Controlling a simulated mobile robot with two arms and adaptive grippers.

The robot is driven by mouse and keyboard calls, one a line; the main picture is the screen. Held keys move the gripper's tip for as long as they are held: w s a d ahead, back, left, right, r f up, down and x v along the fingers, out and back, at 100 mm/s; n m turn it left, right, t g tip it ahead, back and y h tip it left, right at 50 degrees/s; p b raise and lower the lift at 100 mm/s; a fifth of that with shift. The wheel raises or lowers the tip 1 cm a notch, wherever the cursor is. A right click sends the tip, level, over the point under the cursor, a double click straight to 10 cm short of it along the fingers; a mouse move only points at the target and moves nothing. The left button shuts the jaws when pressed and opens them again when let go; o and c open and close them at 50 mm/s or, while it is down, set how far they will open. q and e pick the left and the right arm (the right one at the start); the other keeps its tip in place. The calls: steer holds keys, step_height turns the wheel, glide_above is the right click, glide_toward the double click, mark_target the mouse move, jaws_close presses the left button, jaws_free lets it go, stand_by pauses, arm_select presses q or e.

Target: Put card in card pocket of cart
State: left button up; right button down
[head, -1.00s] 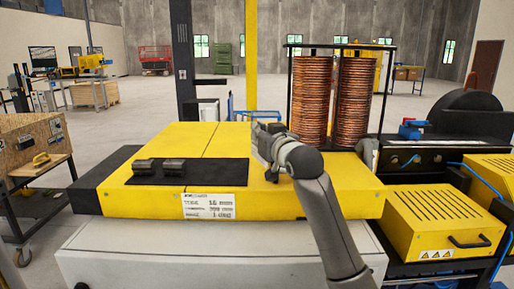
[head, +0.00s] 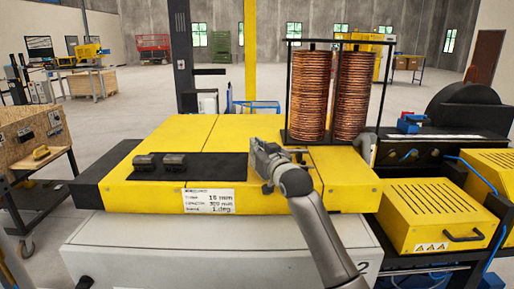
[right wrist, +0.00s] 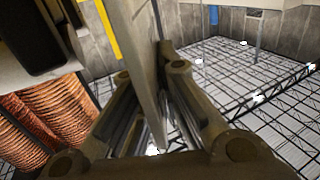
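My right gripper (head: 262,160) is above the front part of the yellow-topped unit (head: 340,185), right of its black pad. In the right wrist view, a thin pale flat panel (right wrist: 138,60) stands nearly edge-on between the fingers (right wrist: 150,115). It looks like the card, and the fingers close on it from both sides. In the head view the held card is hard to make out. A white printed label (head: 208,200) is on the unit's front face. I cannot make out a card pocket. My left gripper is not in view.
Two copper coil stacks (head: 308,95) stand in a black frame behind the arm. Two small dark blocks (head: 145,162) sit on the black pad (head: 205,165). A yellow slotted box (head: 435,215) is at right. A cart with a wooden box (head: 35,145) stands left. Floor behind is open.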

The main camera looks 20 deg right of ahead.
steer(key=c, duration=1.7)
jaws_free()
steer(key=shift+o, duration=0.3)
steer(key=shift+s, duration=0.1)
